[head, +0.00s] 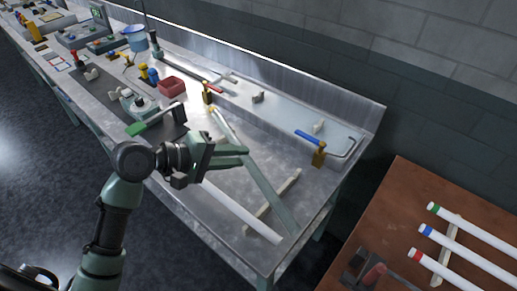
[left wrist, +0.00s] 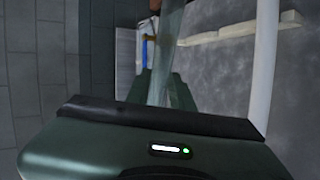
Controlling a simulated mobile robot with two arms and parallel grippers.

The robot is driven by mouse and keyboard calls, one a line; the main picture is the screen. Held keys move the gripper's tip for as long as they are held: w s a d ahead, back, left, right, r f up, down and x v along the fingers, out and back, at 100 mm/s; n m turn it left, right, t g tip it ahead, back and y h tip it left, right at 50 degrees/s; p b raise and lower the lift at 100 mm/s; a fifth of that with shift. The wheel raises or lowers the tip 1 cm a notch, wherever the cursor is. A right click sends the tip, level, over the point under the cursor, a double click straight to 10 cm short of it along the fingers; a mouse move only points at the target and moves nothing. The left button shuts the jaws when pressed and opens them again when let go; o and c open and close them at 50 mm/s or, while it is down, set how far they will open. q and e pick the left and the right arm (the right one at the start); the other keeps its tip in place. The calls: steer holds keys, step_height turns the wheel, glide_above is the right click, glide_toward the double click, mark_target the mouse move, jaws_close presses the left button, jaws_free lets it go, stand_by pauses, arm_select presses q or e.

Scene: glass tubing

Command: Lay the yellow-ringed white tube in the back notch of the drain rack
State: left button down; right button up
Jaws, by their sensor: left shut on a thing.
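My left gripper (head: 240,154) is shut on a long tube (head: 268,193), held tilted above the bench. The tube's upper end is whitish with a yellowish mark; its lower part looks grey-green and translucent. In the left wrist view the held tube (left wrist: 172,50) runs away between the fingers. The drain rack (head: 286,187) shows as a pale bar on the bench, partly behind the held tube; its notches are too small to tell apart. Another white tube (head: 240,216) lies across the bar's front part. My right gripper is not in view.
A red tray (head: 171,86) stands at the back left. White tubes with green, blue and red (head: 440,262) rings lie on the brown table at right.

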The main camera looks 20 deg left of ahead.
arm_select(q)
steer(key=w+d+r+n+y+p, duration=0.1)
steer(key=w+r+n+y+p, duration=0.35)
steer(key=w+r, duration=0.65)
steer(key=shift+t+y, duration=0.25)
steer(key=shift+t, duration=0.15)
steer(key=f, duration=0.7)
steer(key=w+f+p, duration=0.1)
steer(key=f, duration=1.3)
steer(key=shift+w+p, duration=0.35)
steer(key=shift+p, duration=0.05)
steer(key=shift+f, duration=0.15)
steer(key=shift+f, duration=0.25)
steer(key=shift+f, duration=0.3)
steer(key=c, duration=1.2)
jaws_free()
steer(key=shift+c, duration=0.2)
steer(key=shift+r, duration=0.1)
